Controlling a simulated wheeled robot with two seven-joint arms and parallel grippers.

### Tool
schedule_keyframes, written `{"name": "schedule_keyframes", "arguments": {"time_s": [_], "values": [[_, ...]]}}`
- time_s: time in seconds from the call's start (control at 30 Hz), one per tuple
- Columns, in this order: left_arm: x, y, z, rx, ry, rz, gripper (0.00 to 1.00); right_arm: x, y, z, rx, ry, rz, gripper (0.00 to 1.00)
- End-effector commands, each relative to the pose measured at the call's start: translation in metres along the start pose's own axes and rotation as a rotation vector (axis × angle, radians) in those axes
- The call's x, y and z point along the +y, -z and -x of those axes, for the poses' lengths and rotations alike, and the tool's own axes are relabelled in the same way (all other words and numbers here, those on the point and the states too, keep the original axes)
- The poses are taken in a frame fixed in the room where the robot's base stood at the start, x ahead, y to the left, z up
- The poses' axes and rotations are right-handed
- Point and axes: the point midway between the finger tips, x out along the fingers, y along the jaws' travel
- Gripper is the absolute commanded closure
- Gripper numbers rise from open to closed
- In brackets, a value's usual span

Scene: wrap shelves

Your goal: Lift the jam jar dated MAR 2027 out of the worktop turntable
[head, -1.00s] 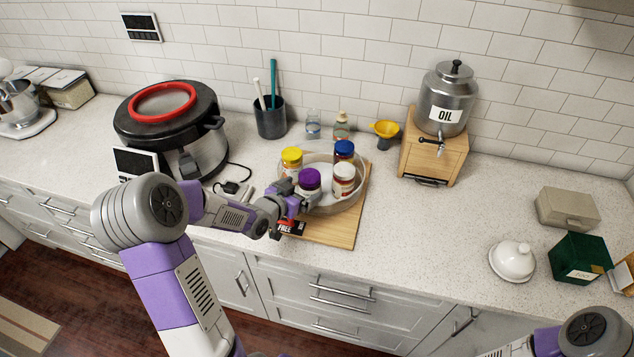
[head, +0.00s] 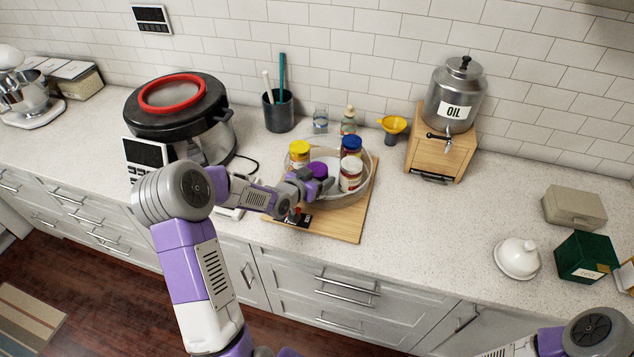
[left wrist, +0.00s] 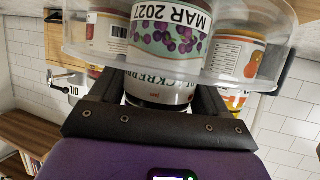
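The jam jar dated MAR 2027 (left wrist: 165,45) shows upside down in the left wrist view, with a berry label. In the head view it is the purple-lidded jar (head: 318,169) at the front of the clear-rimmed turntable (head: 338,205). My left gripper (head: 311,186) is at this jar from the front left. In the left wrist view its dark fingers (left wrist: 160,95) lie one on each side of the jar, apart from each other. Whether they touch the jar is hard to see. My right gripper is out of view.
The turntable also holds a yellow-lidded jar (head: 299,148), a blue-lidded jar (head: 351,144) and a white-lidded jar (head: 350,174). It stands on a wooden board (head: 345,228). A black cooker (head: 180,115) stands left, an oil dispenser (head: 455,95) right.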

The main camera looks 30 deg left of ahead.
Motion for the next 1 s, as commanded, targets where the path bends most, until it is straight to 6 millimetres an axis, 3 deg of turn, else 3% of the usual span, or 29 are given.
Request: {"name": "schedule_keyframes", "arguments": {"time_s": [0.03,0.27,0.57,1.0], "values": [[0.000,0.000,0.000,0.000,0.000,0.000,0.44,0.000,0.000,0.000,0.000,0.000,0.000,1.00],[0.000,0.000,0.000,0.000,0.000,0.000,0.78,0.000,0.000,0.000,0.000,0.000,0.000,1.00],[0.000,0.008,0.003,0.007,0.001,-0.003,0.78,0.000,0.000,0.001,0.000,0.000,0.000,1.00],[0.000,0.080,0.033,0.007,0.002,-0.003,0.78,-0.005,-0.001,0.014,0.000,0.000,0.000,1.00]]}}
